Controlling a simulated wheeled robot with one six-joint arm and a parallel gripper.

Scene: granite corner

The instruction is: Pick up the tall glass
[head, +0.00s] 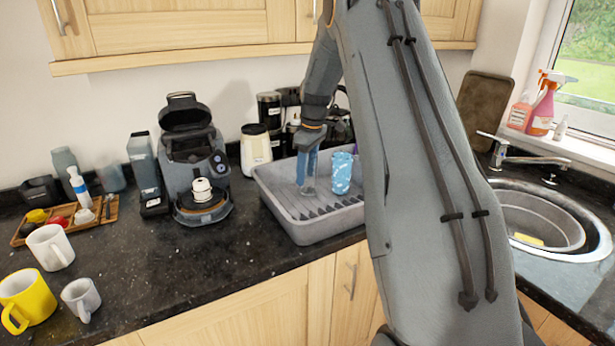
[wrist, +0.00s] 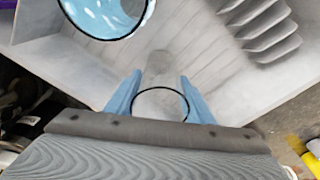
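The tall glass (wrist: 160,103) is clear with a dark rim and stands in the grey drying rack (head: 316,234). In the wrist view its round mouth lies between the two blue fingers of my gripper (wrist: 160,78), one on each side, close to the rim. I cannot tell whether they press on it. In the head view my gripper (head: 307,168) points down into the left part of the rack. The glass is hard to make out there.
A blue patterned cup (head: 341,173) stands in the rack just right of my gripper; it also shows in the wrist view (wrist: 102,14). A cream grinder (head: 255,149) and coffee machine (head: 194,160) stand to the left. Mugs (head: 49,247) are at far left. The sink (head: 540,220) is right.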

